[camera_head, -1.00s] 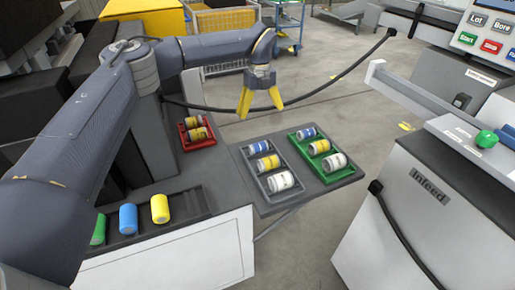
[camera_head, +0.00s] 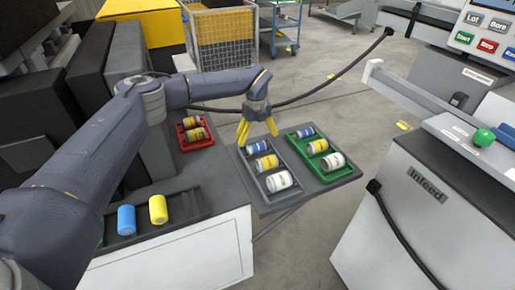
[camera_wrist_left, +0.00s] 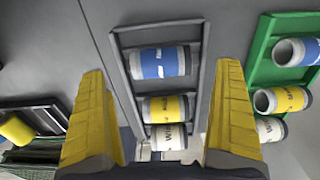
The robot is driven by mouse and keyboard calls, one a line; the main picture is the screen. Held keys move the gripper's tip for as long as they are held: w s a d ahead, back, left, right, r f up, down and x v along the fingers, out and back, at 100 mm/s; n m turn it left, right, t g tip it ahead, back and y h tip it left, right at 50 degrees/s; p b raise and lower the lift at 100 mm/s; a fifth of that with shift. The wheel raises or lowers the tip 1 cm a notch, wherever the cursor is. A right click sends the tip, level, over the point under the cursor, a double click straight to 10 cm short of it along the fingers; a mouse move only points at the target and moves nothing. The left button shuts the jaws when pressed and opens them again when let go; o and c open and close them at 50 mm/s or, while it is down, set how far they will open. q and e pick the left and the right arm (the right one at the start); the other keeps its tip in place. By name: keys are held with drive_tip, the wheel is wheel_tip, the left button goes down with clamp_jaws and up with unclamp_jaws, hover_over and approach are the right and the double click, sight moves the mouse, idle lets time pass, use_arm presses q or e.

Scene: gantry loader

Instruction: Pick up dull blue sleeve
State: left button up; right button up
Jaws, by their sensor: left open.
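A dull blue sleeve (camera_head: 257,147) with a white label and grey ends lies on its side in the far slot of the grey tray (camera_head: 250,181). It also shows in the left wrist view (camera_wrist_left: 160,62), between my finger tips in that picture. A second blue sleeve (camera_head: 306,132) lies in the green tray (camera_head: 341,175). My left gripper (camera_head: 258,138) is open and empty, pointing down above the far end of the grey tray. It appears above the blue sleeve and apart from it. My right gripper is not in view.
Yellow (camera_head: 267,162) and white (camera_head: 279,181) sleeves share the grey tray. The green tray also holds a yellow and a white sleeve. A red tray (camera_head: 205,144) stands left. Plain blue (camera_head: 126,219) and yellow (camera_head: 158,209) cylinders stand front left. The infeed machine (camera_head: 420,215) stands right.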

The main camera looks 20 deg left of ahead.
sight(258, 143)
use_arm(q)
drive_tip(key=shift+s+d+f, duration=0.1)
drive_tip(key=shift+f, duration=1.2)
drive_tip(key=shift+d+f, duration=0.1)
drive_tip(key=shift+f, duration=1.2)
drive_tip(key=c, duration=1.5)
